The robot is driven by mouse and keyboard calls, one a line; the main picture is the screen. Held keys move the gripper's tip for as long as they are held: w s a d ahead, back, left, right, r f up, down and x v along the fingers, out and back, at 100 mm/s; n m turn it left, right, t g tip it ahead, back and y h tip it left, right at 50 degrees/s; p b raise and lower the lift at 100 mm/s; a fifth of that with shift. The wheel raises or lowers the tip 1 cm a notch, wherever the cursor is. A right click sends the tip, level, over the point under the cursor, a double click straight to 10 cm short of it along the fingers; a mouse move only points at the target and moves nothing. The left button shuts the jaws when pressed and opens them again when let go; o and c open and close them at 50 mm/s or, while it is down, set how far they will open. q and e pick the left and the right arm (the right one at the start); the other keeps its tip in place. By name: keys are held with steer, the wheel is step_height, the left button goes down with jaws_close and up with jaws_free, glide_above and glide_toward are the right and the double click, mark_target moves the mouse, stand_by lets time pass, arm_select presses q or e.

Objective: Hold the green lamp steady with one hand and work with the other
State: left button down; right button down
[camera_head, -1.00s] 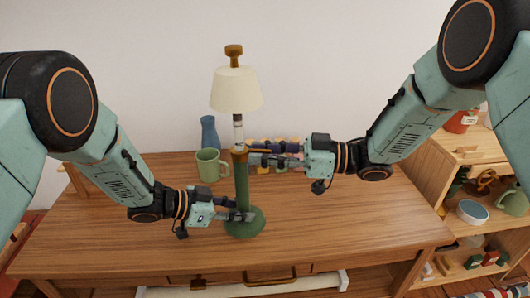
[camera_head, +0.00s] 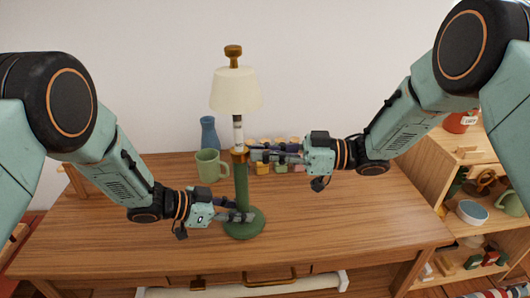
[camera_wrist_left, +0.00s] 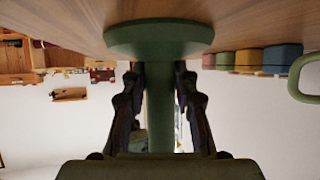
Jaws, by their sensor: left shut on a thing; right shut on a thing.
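The green lamp (camera_head: 241,185) stands upright on the table, with a round green base, a brass collar (camera_head: 239,155), a white section above it and a cream shade (camera_head: 235,90) topped by a brass knob. My left gripper (camera_head: 243,215) is shut on the green stem just above the base. In the left wrist view the stem (camera_wrist_left: 160,105) runs between both fingers, under the base (camera_wrist_left: 160,37). My right gripper (camera_head: 252,153) reaches in from the right and is shut at the brass collar; its exact contact is too small to tell.
A green mug (camera_head: 208,167) and a blue vase (camera_head: 209,133) stand behind the lamp to the left. Several small coloured pots (camera_head: 282,167) sit behind my right gripper. A wooden shelf (camera_head: 465,150) with various items stands at the right. The table's front is clear.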

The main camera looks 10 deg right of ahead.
arm_select(q)
steer(key=shift+s+f, duration=0.35)
steer(key=shift+f, duration=0.25)
arm_select(e)
steer(key=shift+s+a, duration=0.1)
steer(key=c, duration=1.5)
jaws_free()
steer(key=d, duration=0.4)
steer(key=s+d, duration=0.1)
steer(key=d, duration=0.7)
steer(key=shift+s, duration=0.4)
arm_select(q)
steer(key=c, duration=1)
jaws_free()
steer(key=shift+o, duration=0.2)
steer(key=shift+a, duration=0.1)
